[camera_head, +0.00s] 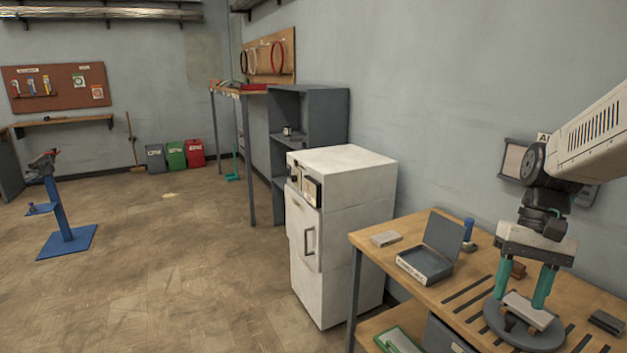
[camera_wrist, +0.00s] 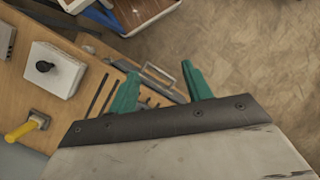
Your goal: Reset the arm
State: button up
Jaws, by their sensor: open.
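My gripper (camera_head: 521,298) hangs from my arm at the right of the head view, with two teal fingers pointing down over the workbench (camera_head: 420,275). The fingers are apart, with nothing held between them. In the wrist view my gripper (camera_wrist: 161,72) also shows open, over the bench's front edge and a metal handle (camera_wrist: 165,77). In the head view a pale block with a dark knob (camera_head: 520,309) on a round grey base appears between the fingers. In the wrist view a pale block with a black knob (camera_wrist: 65,80) lies well to the left of the fingers.
An open grey box (camera_head: 425,264) and a small grey block (camera_head: 386,239) sit on the bench's left part. A dark item (camera_head: 606,322) lies at the right. A white cabinet (camera_head: 345,215) stands left of the bench. The floor (camera_head: 170,270) beyond is largely clear.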

jog(key=s+a+r+n+t+h, duration=0.1)
jog(key=s+a, duration=0.3)
jog(key=s, duration=0.4)
jog(key=s+a+r+n+t+h, duration=0.1)
jog(key=s+a+r+n+t, duration=0.1)
jog(key=s+a, duration=0.3)
jog(key=shift+s+r+t, duration=0.35)
jog(key=shift+s+t, duration=0.45)
jog(key=shift+s, duration=0.6)
